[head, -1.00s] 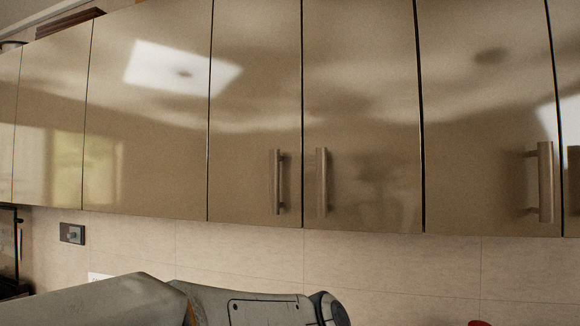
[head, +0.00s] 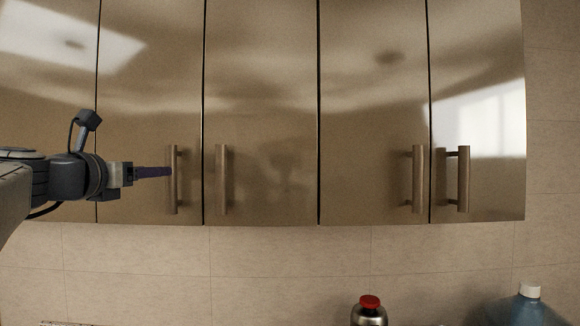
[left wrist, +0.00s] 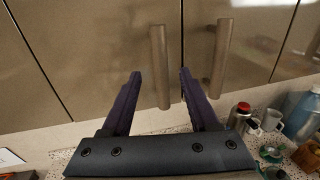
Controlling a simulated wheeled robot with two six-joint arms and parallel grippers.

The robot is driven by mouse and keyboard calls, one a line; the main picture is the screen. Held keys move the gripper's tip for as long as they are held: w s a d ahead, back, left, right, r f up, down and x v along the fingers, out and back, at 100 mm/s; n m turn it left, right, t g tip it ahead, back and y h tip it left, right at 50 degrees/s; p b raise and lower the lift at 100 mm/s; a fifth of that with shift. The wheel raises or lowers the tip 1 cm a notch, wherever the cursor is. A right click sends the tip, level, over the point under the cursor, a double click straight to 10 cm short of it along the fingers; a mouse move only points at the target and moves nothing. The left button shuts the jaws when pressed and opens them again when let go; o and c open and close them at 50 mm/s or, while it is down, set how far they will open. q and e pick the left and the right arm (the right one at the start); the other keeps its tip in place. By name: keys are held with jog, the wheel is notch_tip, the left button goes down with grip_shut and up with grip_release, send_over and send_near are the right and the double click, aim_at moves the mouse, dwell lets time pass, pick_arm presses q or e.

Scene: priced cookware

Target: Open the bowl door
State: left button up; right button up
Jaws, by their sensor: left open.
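The wall cabinet has shiny beige doors, all shut; no bowl shows, so I cannot tell which door is the bowl door. My left gripper (head: 166,171) comes in from the left, its tips at the bar handle (head: 173,190) of the door (head: 150,80) left of a seam. In the left wrist view the purple fingers (left wrist: 159,76) are apart, and this handle (left wrist: 159,60) appears between them, nearer the right finger. Contact cannot be told. The neighbouring door's handle (head: 221,190) is just right of the seam; it also shows in the left wrist view (left wrist: 219,55), outside the right finger. My right gripper is not in view.
Two more handles (head: 418,180) (head: 463,180) are further right. Below are a red-capped flask (head: 369,312), a blue bottle (head: 530,306) and, in the left wrist view, a metal mug (left wrist: 271,119) on a speckled counter. The tiled wall below the doors is clear.

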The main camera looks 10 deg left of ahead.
pick_arm(q)
jog(key=shift+w+p, duration=1.1)
jog(key=shift+w, duration=2.7)
grip_shut()
